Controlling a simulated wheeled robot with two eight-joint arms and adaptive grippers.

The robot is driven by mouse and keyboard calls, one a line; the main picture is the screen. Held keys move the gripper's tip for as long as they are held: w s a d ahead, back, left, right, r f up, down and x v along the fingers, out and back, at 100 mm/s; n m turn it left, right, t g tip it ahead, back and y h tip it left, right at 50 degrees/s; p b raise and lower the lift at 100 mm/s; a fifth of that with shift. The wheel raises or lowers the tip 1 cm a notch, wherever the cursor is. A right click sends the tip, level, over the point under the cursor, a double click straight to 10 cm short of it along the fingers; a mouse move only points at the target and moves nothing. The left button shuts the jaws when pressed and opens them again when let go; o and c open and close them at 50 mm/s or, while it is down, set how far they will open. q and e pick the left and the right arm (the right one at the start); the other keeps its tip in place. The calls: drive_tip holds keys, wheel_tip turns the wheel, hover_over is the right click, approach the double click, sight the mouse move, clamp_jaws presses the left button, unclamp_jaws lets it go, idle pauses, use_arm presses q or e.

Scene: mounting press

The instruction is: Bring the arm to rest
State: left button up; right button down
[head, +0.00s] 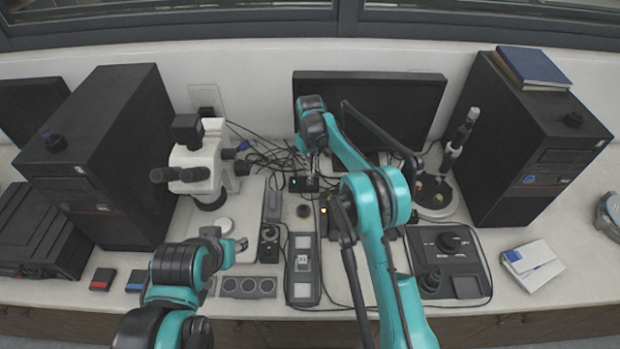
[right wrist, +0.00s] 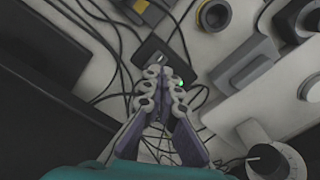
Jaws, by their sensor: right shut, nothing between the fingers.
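My right arm (head: 375,205) is teal and black and reaches up from the bottom middle, bent over the bench. Its gripper (head: 313,166) points down at the cables in front of the monitor and is small and partly hidden in the head view. In the right wrist view the gripper's (right wrist: 166,80) fingertips are together with nothing between them. They are above or beside a small black box (right wrist: 150,50) with a green light; contact cannot be told. My left arm is folded low at the left, and its gripper (head: 238,245) is too small to read.
A white microscope (head: 200,165) stands left of my right arm, and a monitor (head: 370,95) behind it. A column stand (head: 455,150) and a black control panel (head: 447,262) are at right. Dark towers (head: 105,150) (head: 530,140) flank the bench. Loose cables lie under the right gripper.

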drive_tip(key=shift+r+p, duration=0.3)
drive_tip(key=shift+r, duration=0.5)
drive_tip(key=s+d+r+m+t+b, duration=0.3)
drive_tip(key=s+d+r+b, duration=0.2)
drive_tip(key=s+d+r, duration=0.8)
drive_tip(key=s+d+f+m+t+b, duration=0.1)
drive_tip(key=s+d+f+t+b, duration=0.1)
drive_tip(key=s, duration=1)
drive_tip(key=s+d+f+m+t+b, duration=0.2)
drive_tip(key=s+f, duration=0.3)
drive_tip(key=s, duration=0.6)
drive_tip(key=shift+s+d+f, duration=0.2)
drive_tip(key=shift+s+d, duration=0.15)
drive_tip(key=shift+d, duration=0.05)
